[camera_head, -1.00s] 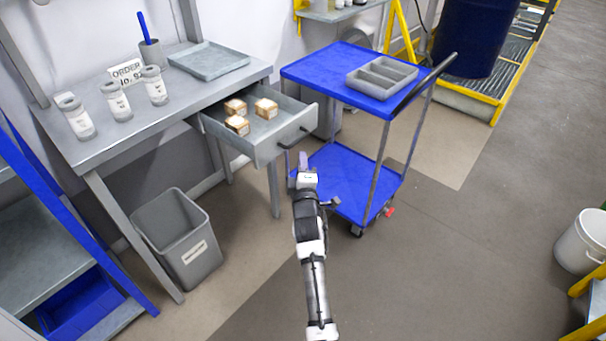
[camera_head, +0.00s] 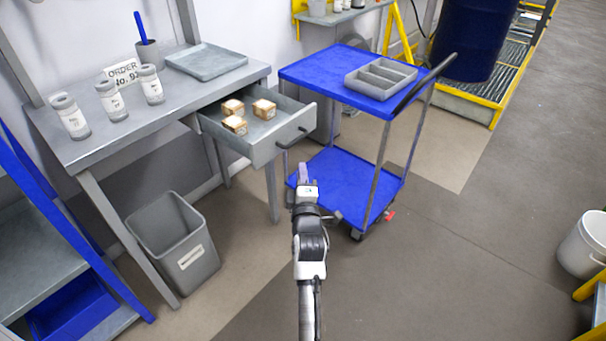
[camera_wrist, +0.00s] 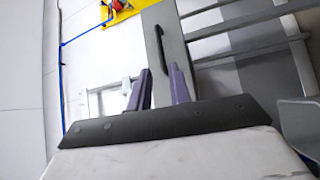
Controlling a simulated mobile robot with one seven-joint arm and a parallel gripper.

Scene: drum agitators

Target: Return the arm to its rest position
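My gripper (camera_head: 304,174) is at the end of my arm, in front of the open drawer and beside the blue cart in the head view. In the wrist view its two purple fingers (camera_wrist: 160,88) stand apart with nothing between them. The grey drawer (camera_head: 287,139) of the workbench is pulled out and holds three small brown-and-white boxes (camera_head: 264,109). The drawer's dark handle (camera_wrist: 160,48) shows beyond the fingers in the wrist view, apart from them.
The blue cart (camera_head: 309,72) carries a grey divided tray (camera_head: 357,89). The workbench (camera_head: 88,150) holds three labelled jars (camera_head: 111,101), a flat tray (camera_head: 207,76) and a pen cup (camera_head: 149,53). A grey bin (camera_head: 190,270) stands below. Open floor (camera_head: 430,280) lies to the right.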

